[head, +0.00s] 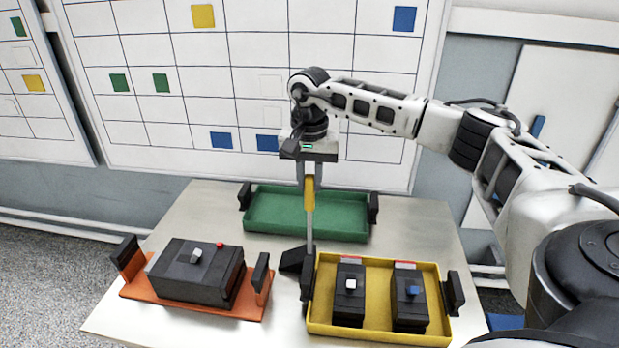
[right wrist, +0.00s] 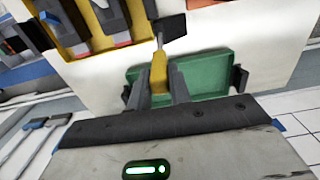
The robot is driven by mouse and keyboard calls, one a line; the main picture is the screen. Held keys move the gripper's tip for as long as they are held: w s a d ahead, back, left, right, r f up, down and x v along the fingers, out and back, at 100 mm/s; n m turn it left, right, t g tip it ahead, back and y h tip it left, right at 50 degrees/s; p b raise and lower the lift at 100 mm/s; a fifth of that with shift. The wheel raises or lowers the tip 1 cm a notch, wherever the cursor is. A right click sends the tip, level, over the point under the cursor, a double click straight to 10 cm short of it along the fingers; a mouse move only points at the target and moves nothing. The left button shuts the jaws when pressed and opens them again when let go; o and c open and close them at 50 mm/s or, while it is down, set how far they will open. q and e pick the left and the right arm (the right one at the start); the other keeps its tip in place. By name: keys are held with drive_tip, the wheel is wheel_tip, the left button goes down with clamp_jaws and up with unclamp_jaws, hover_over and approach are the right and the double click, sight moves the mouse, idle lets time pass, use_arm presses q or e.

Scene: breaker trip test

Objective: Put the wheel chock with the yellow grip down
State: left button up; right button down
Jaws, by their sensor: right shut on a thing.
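The wheel chock has a yellow grip (head: 310,193) on a thin grey rod, with a black wedge (head: 292,261) at its bottom end. My right gripper (head: 309,180) points down and is shut on the yellow grip, and the rod hangs about upright. The wedge is over the table between the orange tray and the yellow tray, in front of the green tray. I cannot tell whether it touches the table. In the right wrist view the yellow grip (right wrist: 158,73) sits between both fingers, and the wedge (right wrist: 169,27) shows beyond it. My left gripper is not in view.
The green tray (head: 262,236) at the back of the table (head: 190,220) is empty. The yellow tray (head: 378,337) at right holds two black breakers (head: 348,300). The orange tray (head: 150,293) at left holds a larger black box (head: 190,277). A narrow gap separates these front trays.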

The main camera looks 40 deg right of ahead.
drive_tip(key=c, duration=1.3)
unclamp_jaws()
drive_tip(key=shift+f, duration=0.1)
